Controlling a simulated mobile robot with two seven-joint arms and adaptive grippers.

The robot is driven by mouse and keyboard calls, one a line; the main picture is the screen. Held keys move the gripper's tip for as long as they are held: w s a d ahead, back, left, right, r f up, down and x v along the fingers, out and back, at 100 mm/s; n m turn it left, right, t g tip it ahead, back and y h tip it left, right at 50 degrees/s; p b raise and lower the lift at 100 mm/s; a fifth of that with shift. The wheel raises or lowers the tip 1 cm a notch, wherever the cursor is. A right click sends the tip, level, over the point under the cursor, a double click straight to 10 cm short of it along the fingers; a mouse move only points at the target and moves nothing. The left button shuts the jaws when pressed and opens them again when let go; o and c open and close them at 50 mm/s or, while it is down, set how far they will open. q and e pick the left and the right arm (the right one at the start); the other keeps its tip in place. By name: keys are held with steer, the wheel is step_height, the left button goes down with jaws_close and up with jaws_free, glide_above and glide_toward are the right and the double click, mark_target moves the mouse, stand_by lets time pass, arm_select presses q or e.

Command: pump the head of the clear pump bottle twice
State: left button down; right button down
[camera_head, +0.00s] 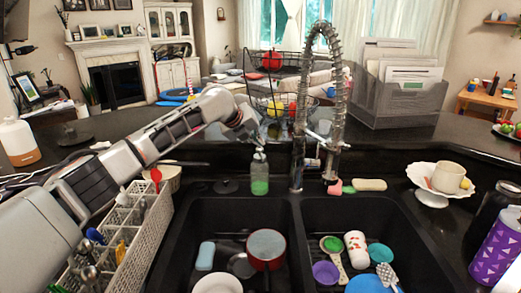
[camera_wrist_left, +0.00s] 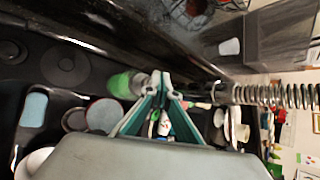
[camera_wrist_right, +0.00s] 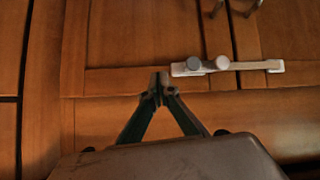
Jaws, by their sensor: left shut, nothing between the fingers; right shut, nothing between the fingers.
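The clear pump bottle (camera_head: 260,176), with green liquid in its lower part, stands upright on the counter behind the sink, left of the faucet. My left gripper (camera_head: 257,143) is just above the bottle's top, fingers shut and empty. The pump head is mostly hidden at the fingertips, and I cannot tell whether they touch it. In the left wrist view the green bottle (camera_wrist_left: 124,83) lies just left of the shut fingertips (camera_wrist_left: 161,80). My right gripper (camera_wrist_right: 159,84) shows only in the right wrist view, shut and empty, before wooden cabinet fronts.
The coiled faucet (camera_head: 297,150) stands close right of the bottle. A red pot (camera_head: 266,248) and several dishes lie in the double sink. A white utensil basket (camera_head: 130,235) is at the left. A pink item and a sponge (camera_head: 370,184) lie right of the faucet.

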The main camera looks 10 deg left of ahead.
mark_target(258, 148)
arm_select(q)
steer(key=shift+r+p, duration=0.5)
steer(key=shift+r, duration=2.5)
